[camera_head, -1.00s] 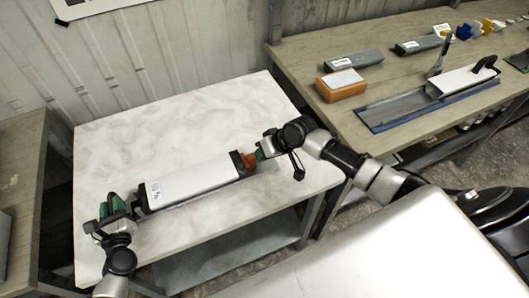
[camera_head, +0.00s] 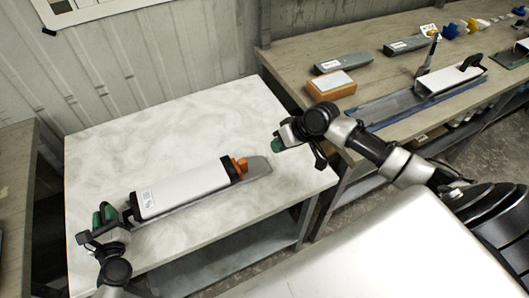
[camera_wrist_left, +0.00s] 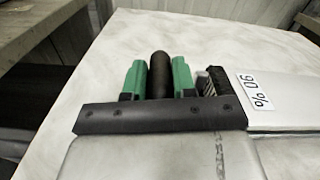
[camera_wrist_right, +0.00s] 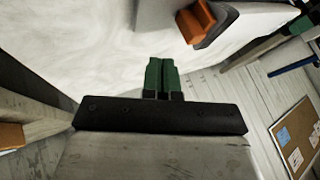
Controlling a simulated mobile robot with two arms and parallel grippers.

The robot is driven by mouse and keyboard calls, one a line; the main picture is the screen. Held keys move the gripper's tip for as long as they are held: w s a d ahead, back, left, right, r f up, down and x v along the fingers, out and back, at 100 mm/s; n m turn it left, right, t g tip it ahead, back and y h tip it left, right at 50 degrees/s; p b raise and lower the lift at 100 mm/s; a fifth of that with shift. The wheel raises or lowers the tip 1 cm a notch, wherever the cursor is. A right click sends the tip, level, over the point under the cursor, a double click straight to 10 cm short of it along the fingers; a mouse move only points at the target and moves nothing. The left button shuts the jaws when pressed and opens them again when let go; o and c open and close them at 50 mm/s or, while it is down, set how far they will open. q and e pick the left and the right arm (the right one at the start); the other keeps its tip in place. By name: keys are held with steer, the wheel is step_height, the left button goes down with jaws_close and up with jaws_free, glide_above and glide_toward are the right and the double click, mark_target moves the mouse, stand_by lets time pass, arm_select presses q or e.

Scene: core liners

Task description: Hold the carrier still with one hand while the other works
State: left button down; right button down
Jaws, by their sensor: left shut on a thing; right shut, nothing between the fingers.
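The carrier (camera_head: 185,188) is a long white and grey box with black ends, lying on the marble-topped table. It has a label at its left end and an orange piece (camera_head: 240,165) at its right end. My left gripper (camera_head: 106,214) is shut on the black handle (camera_wrist_left: 160,75) at the carrier's left end; its green fingers sit either side of the handle in the left wrist view. My right gripper (camera_head: 279,146) is shut and empty, apart from the carrier, to the right of the orange piece. Its closed green fingertips (camera_wrist_right: 163,75) show in the right wrist view.
The marble table (camera_head: 180,120) is mostly bare behind the carrier. A wooden bench (camera_head: 380,80) at the right holds an orange block (camera_head: 331,88), grey boxes and a second white carrier (camera_head: 450,80) on a long tray. A corrugated wall stands behind.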

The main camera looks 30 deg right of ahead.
steer(key=shift+v, duration=1.7)
arm_select(q)
steer(key=c, duration=0.8)
jaws_free()
steer(key=s, duration=1.2)
steer(key=shift+a, duration=0.15)
